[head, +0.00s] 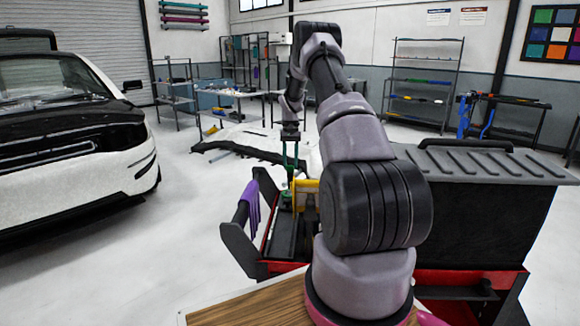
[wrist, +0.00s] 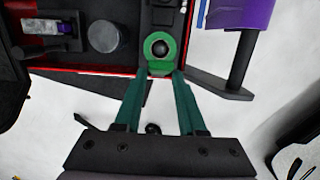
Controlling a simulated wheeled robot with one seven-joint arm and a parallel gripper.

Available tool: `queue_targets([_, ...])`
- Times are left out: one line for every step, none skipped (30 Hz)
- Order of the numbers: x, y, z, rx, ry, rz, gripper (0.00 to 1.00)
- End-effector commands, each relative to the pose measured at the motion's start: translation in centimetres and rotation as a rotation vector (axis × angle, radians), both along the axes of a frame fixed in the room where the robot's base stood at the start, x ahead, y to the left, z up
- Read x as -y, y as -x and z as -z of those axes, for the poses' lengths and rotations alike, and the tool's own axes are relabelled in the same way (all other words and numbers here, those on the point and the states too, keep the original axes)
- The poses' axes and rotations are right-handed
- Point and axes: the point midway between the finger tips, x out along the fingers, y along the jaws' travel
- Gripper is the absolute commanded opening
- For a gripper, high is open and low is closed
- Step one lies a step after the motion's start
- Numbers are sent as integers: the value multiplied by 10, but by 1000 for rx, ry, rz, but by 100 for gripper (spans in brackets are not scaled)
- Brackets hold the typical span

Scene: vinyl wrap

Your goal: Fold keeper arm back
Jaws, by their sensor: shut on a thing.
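A green ring-shaped piece with a dark round centre (wrist: 160,48), which looks like the keeper arm, sits at the edge of the red-rimmed cart tray (wrist: 90,70). A short green tab of it lies between the green fingertips of my gripper (wrist: 163,72), which are shut on it. In the head view my gripper (head: 290,168) points down over the cart's left end, at the green piece (head: 285,197). A yellow part (head: 304,190) stands just right of it, partly hidden by my arm.
A dark round part (wrist: 104,38) lies in the tray. A white car (head: 70,150) stands left, with open floor between.

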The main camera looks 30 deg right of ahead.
Motion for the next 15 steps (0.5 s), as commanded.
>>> queue_targets([4,-6,-1,7,5,-3,0])
queue_targets([5,-8,-1,7,5,-2,0])
queue_targets([7,-11,-1,7,5,-2,0])
queue_targets([9,-13,-1,6,5,-2,0])
queue_targets([10,-16,-1,7,6,-2,0])
queue_targets([13,-19,-1,6,6,-1,0])
queue_targets([14,-21,-1,7,6,-1,0])
queue_targets([16,-24,0,6,6,-1,0])
queue_targets([18,-27,0,6,6,-2,0])
queue_targets([20,-30,1,7,6,-2,0])
queue_targets([21,-33,2,6,6,-1,0])
queue_targets([24,-36,3,5,7,-1,0])
queue_targets([26,-39,3,5,6,-2,0])
queue_targets([26,-40,3,5,6,-2,4])
queue_targets([25,-39,3,4,5,-2,20])
